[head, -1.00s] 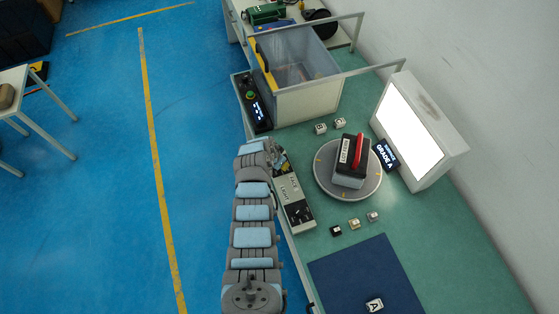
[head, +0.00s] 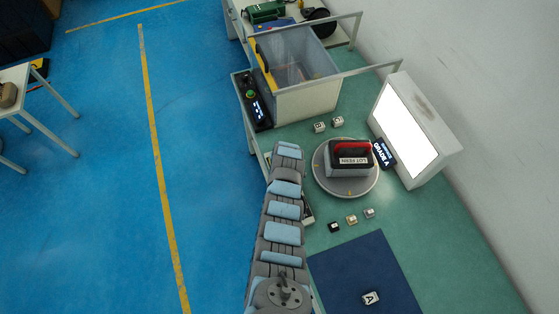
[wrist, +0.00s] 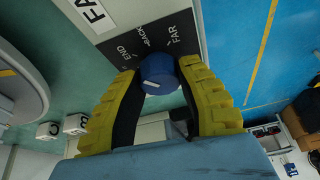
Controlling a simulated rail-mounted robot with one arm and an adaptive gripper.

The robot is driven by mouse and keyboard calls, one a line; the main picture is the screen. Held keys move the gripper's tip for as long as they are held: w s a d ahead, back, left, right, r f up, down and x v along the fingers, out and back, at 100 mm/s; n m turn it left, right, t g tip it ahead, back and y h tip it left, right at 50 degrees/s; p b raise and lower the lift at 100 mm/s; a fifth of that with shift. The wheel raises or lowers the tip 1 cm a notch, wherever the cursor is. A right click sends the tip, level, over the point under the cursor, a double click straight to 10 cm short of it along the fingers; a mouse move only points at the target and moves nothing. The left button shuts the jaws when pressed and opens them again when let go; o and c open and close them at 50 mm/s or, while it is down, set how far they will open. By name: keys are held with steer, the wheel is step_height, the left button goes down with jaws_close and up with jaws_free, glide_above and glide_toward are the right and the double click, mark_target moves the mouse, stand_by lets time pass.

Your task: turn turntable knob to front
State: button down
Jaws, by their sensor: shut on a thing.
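The blue knob (wrist: 158,76) sits on a dark dial plate (wrist: 140,45) marked END, BACK and FAR, with a short white line on its face. My gripper's yellow fingers (wrist: 160,70) are shut on the knob, one on each side. The grey turntable (head: 326,182) carries a black and grey box (head: 350,166) with a red handle; its white lot label faces the bottom of the head view. The turntable edge also shows at the left of the wrist view (wrist: 40,75). In the head view my arm hides the knob and most of its panel (head: 307,212).
A lit white panel (head: 408,130) and a GRADE A sign (head: 384,153) stand right of the turntable. Small cubes lie behind (head: 320,127) and in front (head: 352,220) of it. A dark blue mat (head: 365,270) lies nearer; a grey bin (head: 305,95) stands farther back.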

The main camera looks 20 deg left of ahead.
steer(key=n+b, duration=0.1)
steer(key=n+y+b, duration=0.1)
steer(key=n+b, duration=0.1)
steer(key=n+g+b, duration=0.1)
steer(key=b, duration=0.1)
steer(key=shift+w+f+n, duration=0.15)
steer(key=shift+f+n, duration=0.15)
steer(key=n+g+b, duration=0.1)
steer(key=n+b, duration=0.2)
steer(key=b, duration=0.1)
steer(key=shift+y, duration=0.4)
steer(key=shift+r+n+g+b, duration=0.15)
steer(key=shift+n+g+b, duration=0.2)
steer(key=shift+b, duration=0.25)
steer(key=shift+a+r+n+g+b, duration=0.1)
steer(key=shift+n+g+b, duration=0.1)
steer(key=shift+n+b, duration=0.5)
steer(key=shift+r+n+g+b, duration=0.15)
steer(key=shift+n+b, duration=0.2)
steer(key=shift+b, duration=0.5)
stand_by(0.3)
stand_by(0.4)
steer(key=c, duration=0.6)
jaws_free()
steer(key=shift+a, duration=0.15)
steer(key=shift+d, duration=0.2)
